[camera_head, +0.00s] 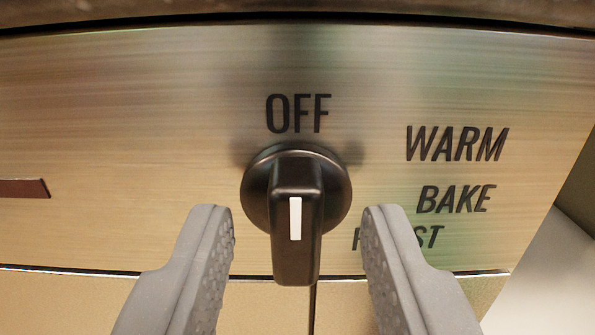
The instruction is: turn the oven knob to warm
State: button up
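The black oven knob (296,210) sits on a brushed metal panel in the middle of the head camera view. Its raised grip stands about upright, with a white mark (295,218) on its face. The label OFF (298,114) is straight above the knob. The label WARM (456,144) is to the upper right, with BAKE (457,199) below it. A lower label is partly hidden by my right finger. My gripper (299,222) is open, with one grey finger on each side of the knob. A gap shows between each finger and the knob grip.
The brushed metal panel (130,110) is bare to the left, except for a dark reddish strip (22,188) at the left edge. A dark edge (300,15) runs along the top. Below the panel is a lighter surface with a vertical seam under the knob.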

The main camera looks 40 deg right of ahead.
jog(key=shift+w+d, duration=0.35)
jog(key=shift+w, duration=0.1)
jog(key=shift+d, duration=0.1)
grip_shut()
jog(key=shift+m, duration=0.3)
jog(key=m+b, duration=0.1)
jog(key=m, duration=0.2)
jog(key=shift+m, duration=0.3)
jog(key=m+b, duration=0.2)
jog(key=m, duration=0.2)
jog(key=shift+s+d+f, duration=0.1)
jog(key=shift+f, duration=0.05)
jog(key=shift+m+b, duration=0.65)
jog(key=shift+m, duration=0.15)
jog(key=shift+d, duration=0.15)
